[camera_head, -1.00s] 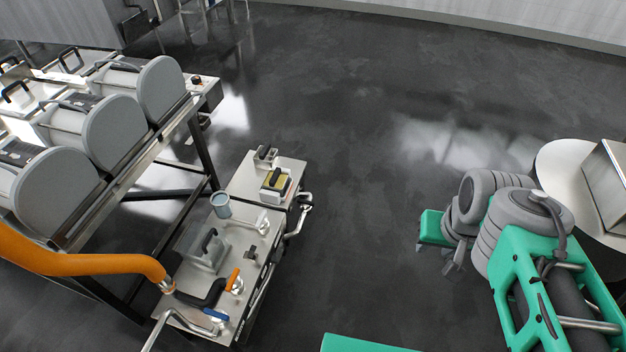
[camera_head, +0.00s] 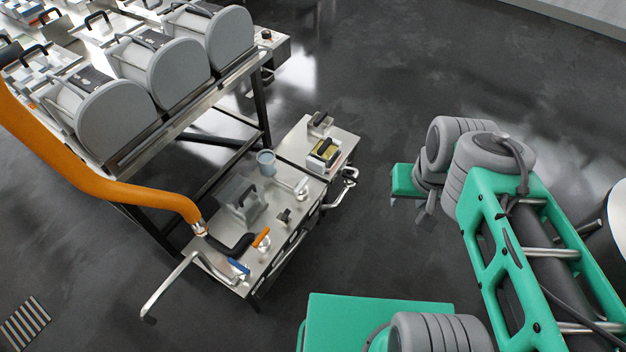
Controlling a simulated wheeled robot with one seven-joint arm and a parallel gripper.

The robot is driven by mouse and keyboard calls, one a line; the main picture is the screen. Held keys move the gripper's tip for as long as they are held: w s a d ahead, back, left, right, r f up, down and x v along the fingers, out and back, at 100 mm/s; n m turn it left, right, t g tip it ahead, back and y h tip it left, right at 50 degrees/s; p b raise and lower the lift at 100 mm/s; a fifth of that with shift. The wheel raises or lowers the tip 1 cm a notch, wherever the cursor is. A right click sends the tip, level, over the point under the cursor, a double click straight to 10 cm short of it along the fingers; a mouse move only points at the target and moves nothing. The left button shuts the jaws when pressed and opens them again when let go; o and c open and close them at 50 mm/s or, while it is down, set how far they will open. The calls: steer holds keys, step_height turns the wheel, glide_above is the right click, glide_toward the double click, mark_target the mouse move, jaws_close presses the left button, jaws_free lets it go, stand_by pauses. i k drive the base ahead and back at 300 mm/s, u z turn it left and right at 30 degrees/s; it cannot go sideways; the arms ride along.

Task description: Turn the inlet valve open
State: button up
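A steel cart (camera_head: 232,284) stands left of centre. A thick orange hose (camera_head: 140,192) joins its near end through a black elbow (camera_head: 233,246). Beside the elbow are two small lever handles, one orange (camera_head: 261,237) and one blue (camera_head: 239,267). I cannot tell for sure which is the inlet valve, nor whether it is open. My green and grey arm is at the right. My gripper (camera_head: 427,203) is mostly hidden behind the arm's grey bellows, well to the right of the cart and apart from both handles. Its finger opening does not show clearly.
A rack with grey drums (camera_head: 180,75) stands behind the cart on the left. The cart also carries a pale cup (camera_head: 266,162), a clear box (camera_head: 241,199) and a yellow-topped block (camera_head: 325,150). A bent pipe (camera_head: 166,284) sticks out at its near end. Dark floor between cart and arm is clear.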

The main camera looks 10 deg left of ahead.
mark_target(350, 178)
steer(key=u, duration=0.15)
steer(key=i, duration=0.95)
steer(key=z, duration=0.05)
